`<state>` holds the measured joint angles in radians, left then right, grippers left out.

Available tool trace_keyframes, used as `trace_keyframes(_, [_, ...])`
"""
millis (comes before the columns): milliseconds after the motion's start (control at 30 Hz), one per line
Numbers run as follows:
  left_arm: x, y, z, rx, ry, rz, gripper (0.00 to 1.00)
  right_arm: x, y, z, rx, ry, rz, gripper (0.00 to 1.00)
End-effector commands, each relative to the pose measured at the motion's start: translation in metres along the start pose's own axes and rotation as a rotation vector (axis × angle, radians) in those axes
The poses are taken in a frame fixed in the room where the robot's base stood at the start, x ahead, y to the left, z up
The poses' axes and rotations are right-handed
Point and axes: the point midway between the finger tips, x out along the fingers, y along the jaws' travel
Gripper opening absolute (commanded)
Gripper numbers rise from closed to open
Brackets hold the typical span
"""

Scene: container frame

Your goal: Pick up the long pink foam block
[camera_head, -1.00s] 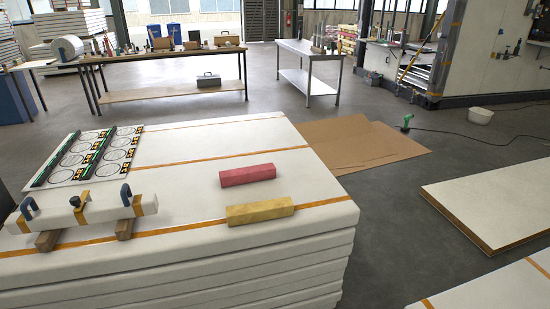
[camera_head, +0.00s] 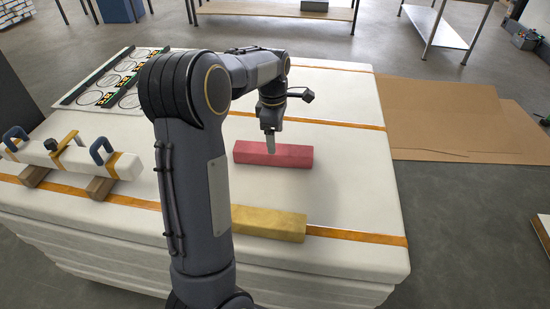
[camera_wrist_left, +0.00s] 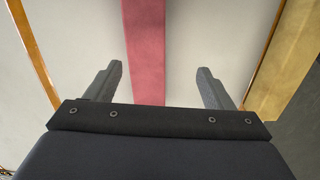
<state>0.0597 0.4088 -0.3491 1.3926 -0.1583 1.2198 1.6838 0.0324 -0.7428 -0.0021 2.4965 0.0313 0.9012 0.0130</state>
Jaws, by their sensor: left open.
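The long pink foam block (camera_head: 290,155) lies flat on the stack of white panels (camera_head: 340,110), near its middle. My left gripper (camera_head: 268,143) is over the left part of the block in the head view, its fingers pointing down. In the left wrist view the pink block (camera_wrist_left: 145,45) runs between the two spread fingers of the gripper (camera_wrist_left: 160,82), closer to the left finger. The jaws are open and empty. I cannot tell how far above the block the fingertips are. My right gripper is not in view.
A yellow block (camera_head: 275,224) lies in front of the pink one, partly behind my left arm; it also shows in the left wrist view (camera_wrist_left: 290,60). A clamped white beam (camera_head: 70,158) on wooden supports and a printed sheet (camera_head: 108,85) lie to the left. The panel top to the right is clear.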

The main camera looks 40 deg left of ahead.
Motion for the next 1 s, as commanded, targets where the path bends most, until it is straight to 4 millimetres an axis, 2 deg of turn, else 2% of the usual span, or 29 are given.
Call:
trace_keyframes(33, [0.008, 0.007, -0.002, -0.044, 0.02, -0.007, 0.75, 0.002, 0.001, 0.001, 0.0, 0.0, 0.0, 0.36])
trace_keyframes(133, [0.017, 0.014, -0.004, -0.097, 0.041, -0.013, 0.75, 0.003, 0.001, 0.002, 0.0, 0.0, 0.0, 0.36])
trace_keyframes(700, [0.086, 0.021, -0.012, -0.105, 0.043, -0.013, 0.75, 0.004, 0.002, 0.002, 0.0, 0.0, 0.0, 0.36])
trace_keyframes(1000, [0.09, 0.021, -0.012, -0.105, 0.042, -0.011, 0.75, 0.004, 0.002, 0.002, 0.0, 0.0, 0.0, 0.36])
